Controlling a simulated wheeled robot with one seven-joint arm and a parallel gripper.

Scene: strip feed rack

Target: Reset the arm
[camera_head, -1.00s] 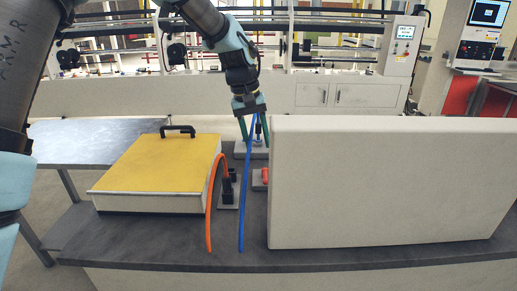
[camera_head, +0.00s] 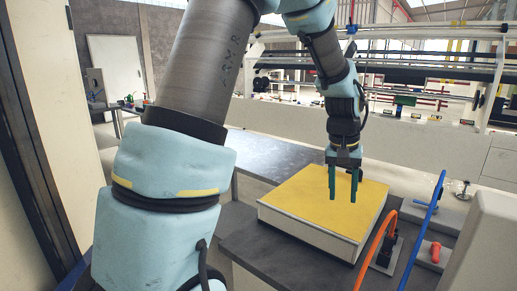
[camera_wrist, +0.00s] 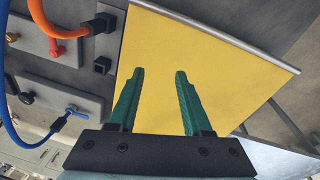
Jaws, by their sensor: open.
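My gripper (camera_head: 343,198) has green fingers and hangs over the yellow-topped box (camera_head: 299,204). Its fingers point down, apart and empty. In the wrist view the two fingers (camera_wrist: 158,75) stand apart with only the yellow lid (camera_wrist: 185,60) behind them. The box's black handle does not show now. The orange strip (camera_head: 374,243) and the blue strip (camera_head: 424,231) arch up to the right of the box, clear of my gripper. In the wrist view, the blue strip's end sits at a fitting on a grey plate (camera_wrist: 45,98).
A red knob (camera_head: 435,252) sits on a plate beside the blue strip. A large pale panel (camera_head: 490,240) stands at the right edge. A grey side table (camera_head: 262,153) lies behind the box. Machinery lines the background.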

